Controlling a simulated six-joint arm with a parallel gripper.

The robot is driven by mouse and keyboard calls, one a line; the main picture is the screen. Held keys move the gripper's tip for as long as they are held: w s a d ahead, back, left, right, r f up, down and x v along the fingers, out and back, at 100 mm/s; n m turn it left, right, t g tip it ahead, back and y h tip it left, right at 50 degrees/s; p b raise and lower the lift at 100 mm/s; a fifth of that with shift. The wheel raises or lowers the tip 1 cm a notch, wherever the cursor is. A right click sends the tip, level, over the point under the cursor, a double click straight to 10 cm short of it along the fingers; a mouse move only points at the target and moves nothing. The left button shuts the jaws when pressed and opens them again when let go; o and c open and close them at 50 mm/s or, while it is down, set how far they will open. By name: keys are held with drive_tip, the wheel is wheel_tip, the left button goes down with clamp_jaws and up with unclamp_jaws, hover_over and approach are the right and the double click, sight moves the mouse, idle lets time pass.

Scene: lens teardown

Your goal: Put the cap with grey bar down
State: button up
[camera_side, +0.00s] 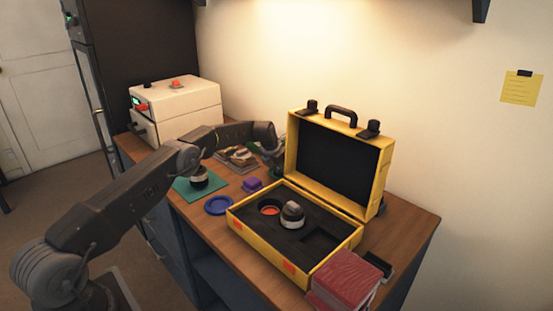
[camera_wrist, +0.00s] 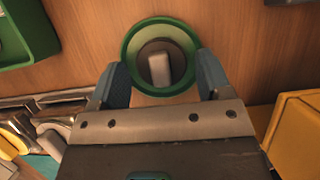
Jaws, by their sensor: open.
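The cap with grey bar (camera_wrist: 159,69) is a dark round cap with a pale grey bar across its top. In the wrist view it sits inside a round green dish (camera_wrist: 131,48). My gripper (camera_wrist: 162,84) is open, its two blue-grey fingers apart on the left and right of the dish's near part. I cannot tell whether either finger touches the dish. In the side view my gripper (camera_side: 272,160) is low over the back of the table, left of the yellow case's lid. The cap and dish cannot be made out there.
The open yellow case (camera_side: 318,276) holds black foam with a lens part (camera_side: 292,215). A green tray (camera_wrist: 25,30) is at the wrist view's upper left. A red book (camera_side: 345,280) lies in front.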

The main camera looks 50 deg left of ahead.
drive_tip(key=v, duration=1.2)
drive_tip(key=shift+r, duration=0.1)
drive_tip(key=s+d+r+m, duration=1.4)
drive_tip(key=s+r+m, duration=0.2)
drive_tip(key=s+r, duration=0.1)
drive_tip(key=s+d+f+m, duration=0.1)
drive_tip(key=s+d+m, duration=0.1)
drive_tip(key=s+m, duration=0.4)
drive_tip(key=s+d+f+m, duration=0.1)
drive_tip(key=s+d+m, duration=0.2)
drive_tip(key=s+m, duration=0.4)
drive_tip(key=s+d+f+m+t, duration=0.1)
drive_tip(key=s+d+m, duration=0.2)
drive_tip(key=s+m, duration=0.4)
drive_tip(key=s, duration=0.6)
drive_tip(key=shift+d+f, duration=0.2)
drive_tip(key=shift+f, duration=0.1)
